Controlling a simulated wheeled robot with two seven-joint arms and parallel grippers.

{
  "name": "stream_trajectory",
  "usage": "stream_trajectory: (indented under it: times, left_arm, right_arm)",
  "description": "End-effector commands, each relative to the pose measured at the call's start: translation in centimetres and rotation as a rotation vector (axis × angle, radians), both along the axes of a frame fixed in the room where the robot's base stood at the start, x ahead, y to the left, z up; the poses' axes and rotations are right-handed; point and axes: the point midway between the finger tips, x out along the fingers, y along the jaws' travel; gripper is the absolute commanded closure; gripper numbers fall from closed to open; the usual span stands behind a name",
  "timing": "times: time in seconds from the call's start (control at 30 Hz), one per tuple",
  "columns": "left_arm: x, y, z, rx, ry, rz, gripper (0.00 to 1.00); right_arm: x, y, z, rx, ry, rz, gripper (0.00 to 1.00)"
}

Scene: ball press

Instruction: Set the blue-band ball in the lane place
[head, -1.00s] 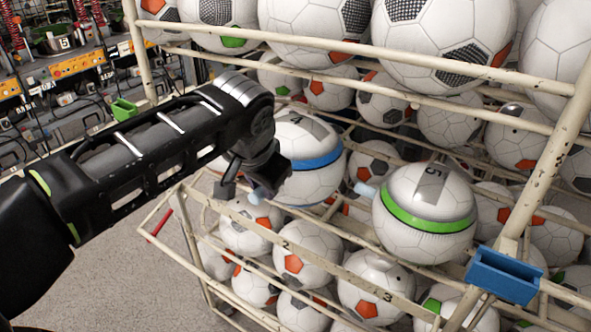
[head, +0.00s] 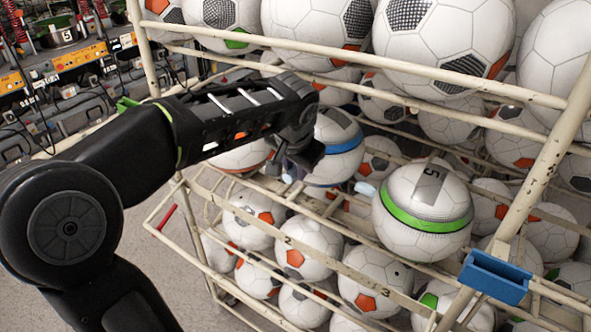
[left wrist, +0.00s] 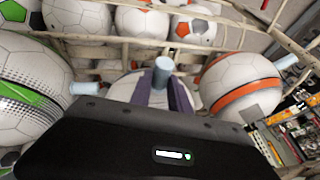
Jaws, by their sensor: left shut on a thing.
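The blue-band ball (head: 345,163) is white with a blue stripe and a grey patch, partly hidden by my left arm in the head view. My left gripper (head: 297,168) is at its near side, shut on its pale stub handle (left wrist: 163,68). In the left wrist view the purple fingers are around this stub, with the ball's white surface behind. The ball is at the rack's middle shelf, between the green-band ball (head: 422,208) and an orange-band ball (head: 238,158). I cannot tell whether it touches the rails. My right gripper is out of view.
A cream rack rail (head: 330,226) runs in front of the shelf. Large footballs (head: 445,45) fill the shelf above and others (head: 300,247) lie below. A blue bin (head: 496,277) hangs at the rack's right post. Workbench equipment (head: 65,70) stands at the back left.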

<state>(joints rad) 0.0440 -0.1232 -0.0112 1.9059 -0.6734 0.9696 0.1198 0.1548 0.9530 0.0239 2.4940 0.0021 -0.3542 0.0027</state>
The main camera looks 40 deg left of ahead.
Motion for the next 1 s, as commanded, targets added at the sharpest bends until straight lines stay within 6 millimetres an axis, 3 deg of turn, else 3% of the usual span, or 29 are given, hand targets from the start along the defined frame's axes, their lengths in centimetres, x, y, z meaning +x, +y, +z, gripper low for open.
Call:
stream_trajectory:
  times: [0.13,0.57,0.6,0.87,1.0]
  left_arm:
    - [0.0,0.0,-1.2,0.001,-0.003,0.0,1.0]
    - [0.1,0.0,-1.9,0.001,-0.004,0.0,1.0]
    - [0.0,0.0,-2.0,0.001,-0.001,0.0,0.77]
    - [0.0,0.0,-1.9,0.001,-0.001,0.0,0.56]
    - [0.0,0.0,-1.9,0.001,-0.001,0.0,0.56]
  right_arm:
    - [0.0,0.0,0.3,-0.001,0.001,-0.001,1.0]
    - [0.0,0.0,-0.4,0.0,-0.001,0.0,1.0]
    - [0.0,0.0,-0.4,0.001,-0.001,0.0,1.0]
    - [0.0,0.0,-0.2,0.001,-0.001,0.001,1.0]
    - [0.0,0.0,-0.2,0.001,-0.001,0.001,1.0]
